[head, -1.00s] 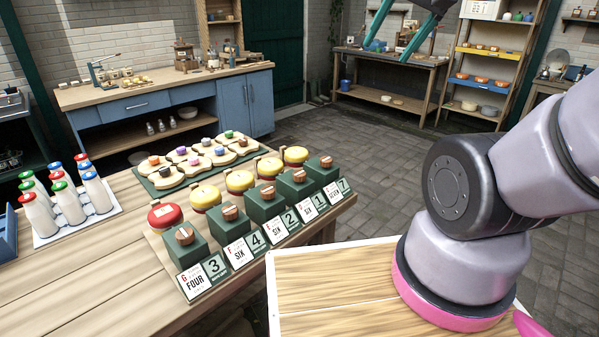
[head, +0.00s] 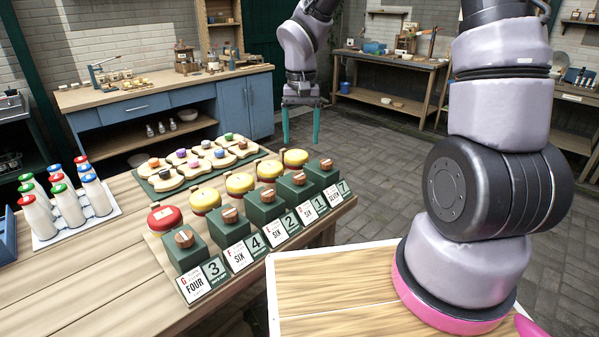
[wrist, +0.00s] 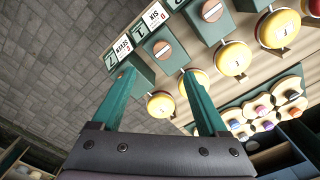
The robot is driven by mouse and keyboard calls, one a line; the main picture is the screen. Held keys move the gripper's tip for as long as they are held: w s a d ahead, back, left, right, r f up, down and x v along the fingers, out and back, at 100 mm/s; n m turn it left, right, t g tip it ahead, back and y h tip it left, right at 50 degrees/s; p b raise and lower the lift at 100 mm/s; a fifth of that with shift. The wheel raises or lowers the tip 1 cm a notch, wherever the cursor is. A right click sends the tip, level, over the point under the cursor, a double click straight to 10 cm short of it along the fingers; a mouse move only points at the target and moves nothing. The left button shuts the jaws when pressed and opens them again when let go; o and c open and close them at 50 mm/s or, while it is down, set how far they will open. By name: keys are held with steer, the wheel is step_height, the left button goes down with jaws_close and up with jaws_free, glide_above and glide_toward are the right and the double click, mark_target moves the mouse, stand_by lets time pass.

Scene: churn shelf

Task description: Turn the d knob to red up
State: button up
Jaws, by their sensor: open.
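A row of green boxes with round wooden knobs stands along the near table's right edge. The knob on the fourth box from the left (head: 299,178), behind a card reading SIX and 1, appears to be the d knob; its letter is too small to be sure. It also shows in the wrist view (wrist: 161,50), with a pale bar across its face. No red mark on it is readable. My gripper (head: 301,142) is open and empty, its teal fingers hanging down beyond the row's far end. In the wrist view my gripper (wrist: 158,72) is apart from the knob.
Yellow domed lids (head: 240,182) and one red lid (head: 165,216) stand behind the boxes. A green board (head: 150,178) with colored knobs is behind them. Milk bottles (head: 68,204) stand at left. Paved floor (head: 370,170) is open beyond the table.

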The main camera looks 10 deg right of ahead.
mark_target(300, 175)
steer(key=f, duration=1.1)
steer(key=shift+a+f, duration=0.2)
steer(key=shift+c, duration=0.4)
jaws_close()
